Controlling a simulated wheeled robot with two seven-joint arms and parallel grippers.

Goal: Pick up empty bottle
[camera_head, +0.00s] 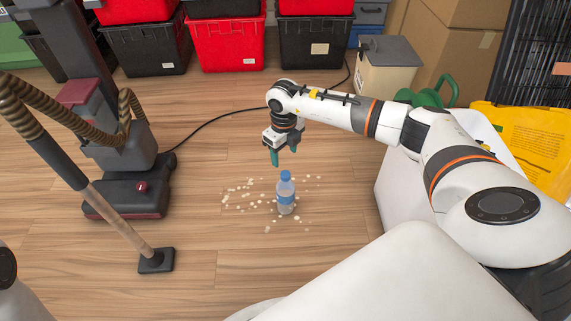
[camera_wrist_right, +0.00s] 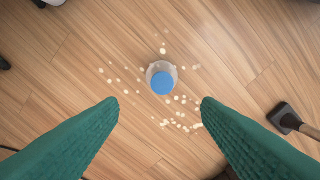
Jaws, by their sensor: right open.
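A clear plastic bottle (camera_head: 286,196) with a blue cap and blue label stands upright on the wooden floor. In the right wrist view the bottle (camera_wrist_right: 162,80) is seen from above, its blue cap near the middle, ahead of the two fingertips. My right gripper (camera_head: 284,157) points down with green fingers apart and nothing between them. It is above and slightly behind the bottle, not touching it. The right gripper's fingers (camera_wrist_right: 159,102) frame the lower part of the wrist view. My left gripper is not in view.
Small pale crumbs (camera_head: 240,194) lie scattered around the bottle. A vacuum cleaner (camera_head: 125,195) with its hose and floor head stands at left, its black cord running across the floor. Red and black totes (camera_head: 225,45) line the back. Open floor surrounds the bottle.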

